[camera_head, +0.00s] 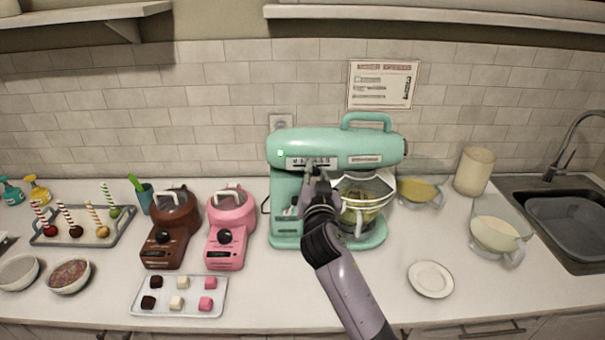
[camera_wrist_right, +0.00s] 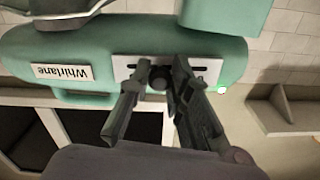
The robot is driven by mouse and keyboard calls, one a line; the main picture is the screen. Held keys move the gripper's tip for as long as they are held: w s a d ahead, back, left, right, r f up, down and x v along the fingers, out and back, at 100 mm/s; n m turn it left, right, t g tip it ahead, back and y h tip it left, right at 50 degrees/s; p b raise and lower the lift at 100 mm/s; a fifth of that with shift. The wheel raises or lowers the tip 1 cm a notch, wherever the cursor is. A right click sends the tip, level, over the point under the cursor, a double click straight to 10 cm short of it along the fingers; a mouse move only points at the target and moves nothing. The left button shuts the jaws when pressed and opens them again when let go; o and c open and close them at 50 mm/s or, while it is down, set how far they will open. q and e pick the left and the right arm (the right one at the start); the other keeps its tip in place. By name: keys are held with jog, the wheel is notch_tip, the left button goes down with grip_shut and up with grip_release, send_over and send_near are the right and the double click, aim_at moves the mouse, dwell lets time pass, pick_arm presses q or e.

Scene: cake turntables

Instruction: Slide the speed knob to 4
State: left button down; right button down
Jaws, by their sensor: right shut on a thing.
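The mint-green stand mixer (camera_head: 378,149) stands against the tiled wall in the head view. Its pale speed panel (camera_head: 296,162) is on the side of its head; the panel also shows in the right wrist view (camera_wrist_right: 123,66), where the picture is upside down. The dark round speed knob (camera_wrist_right: 158,79) sits in the panel's slot, between the fingertips of my right gripper (camera_wrist_right: 159,76). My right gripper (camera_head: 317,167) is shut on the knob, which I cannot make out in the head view. The speed marks are too small to read. My left gripper is not in view.
A glass bowl (camera_head: 371,188) is under the mixer head. Brown (camera_head: 164,232) and pink (camera_head: 230,230) melting pots stand to the left, with a tray of cubes (camera_head: 139,307) in front. A white plate (camera_head: 431,279) lies at the front right. A sink (camera_head: 548,202) is far right.

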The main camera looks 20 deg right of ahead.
jog(key=shift+s+d, duration=0.2)
jog(key=shift+d, duration=0.5)
jog(key=c, duration=1.5)
grip_release()
jog(key=shift+a, duration=0.1)
jog(key=shift+o, duration=0.2)
jog(key=v, duration=1.2)
